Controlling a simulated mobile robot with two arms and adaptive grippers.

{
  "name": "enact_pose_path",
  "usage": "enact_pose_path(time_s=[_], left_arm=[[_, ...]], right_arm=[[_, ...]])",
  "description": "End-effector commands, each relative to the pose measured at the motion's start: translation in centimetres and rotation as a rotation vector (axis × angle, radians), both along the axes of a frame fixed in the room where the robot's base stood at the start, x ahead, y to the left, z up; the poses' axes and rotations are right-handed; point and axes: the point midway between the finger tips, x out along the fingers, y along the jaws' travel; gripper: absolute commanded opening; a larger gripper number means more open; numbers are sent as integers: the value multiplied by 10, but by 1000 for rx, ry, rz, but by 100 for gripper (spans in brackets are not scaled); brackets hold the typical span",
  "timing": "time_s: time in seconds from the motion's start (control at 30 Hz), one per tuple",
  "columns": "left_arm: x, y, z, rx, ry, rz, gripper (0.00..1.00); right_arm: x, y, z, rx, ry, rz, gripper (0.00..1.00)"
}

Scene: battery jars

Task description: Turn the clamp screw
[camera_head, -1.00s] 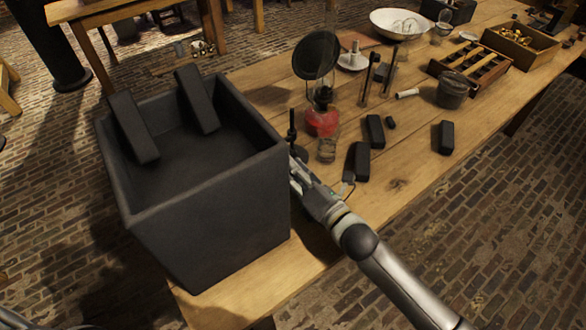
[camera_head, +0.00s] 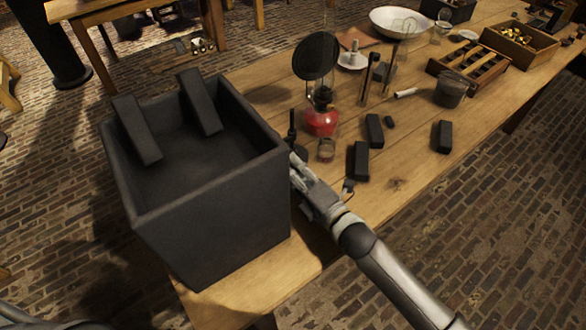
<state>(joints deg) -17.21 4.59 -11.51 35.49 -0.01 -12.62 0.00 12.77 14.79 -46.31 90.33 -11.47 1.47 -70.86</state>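A large open dark grey battery jar (camera_head: 215,215) stands at the near left end of the wooden bench, with two black plates (camera_head: 137,130) leaning inside it. My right gripper (camera_head: 297,168) is at the jar's right wall, low by the bench. Its fingertips are partly hidden, and I cannot tell whether they touch anything. A thin black upright post (camera_head: 292,134) stands just behind the gripper; I cannot tell whether it is part of the clamp. The clamp screw itself cannot be made out. Only a bit of my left arm shows at the bottom left; its gripper is out of view.
Several black blocks (camera_head: 361,161) lie on the bench (camera_head: 400,178) right of my gripper. A red-based lamp (camera_head: 320,122) and a small glass jar (camera_head: 326,150) stand behind it. Farther back are a slotted wooden tray (camera_head: 468,70) and a white bowl (camera_head: 396,22).

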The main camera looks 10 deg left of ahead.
Motion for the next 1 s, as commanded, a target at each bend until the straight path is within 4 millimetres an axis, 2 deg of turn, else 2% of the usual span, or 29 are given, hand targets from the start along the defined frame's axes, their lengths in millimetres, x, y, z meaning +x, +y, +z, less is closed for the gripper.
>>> enact_pose_path(time_s=[0.33, 0.37, 0.5, 0.83, 1.0], left_arm=[[0, 0, 0, 0, 0, 0, 53], [0, 0, 0, 0, 0, 0, 53], [0, 0, 0, 0, 0, 0, 53], [-1, 2, 0, 2, 0, 2, 53], [0, 1, 0, 2, 0, 2, 53]], right_arm=[[1, -1, 0, 1, 2, -2, 5], [1, -1, 0, 0, 1, -2, 32], [1, -1, 0, 0, 1, -2, 50], [0, -1, 0, 0, 1, -1, 52], [-11, -12, -2, -1, 3, -2, 52]])
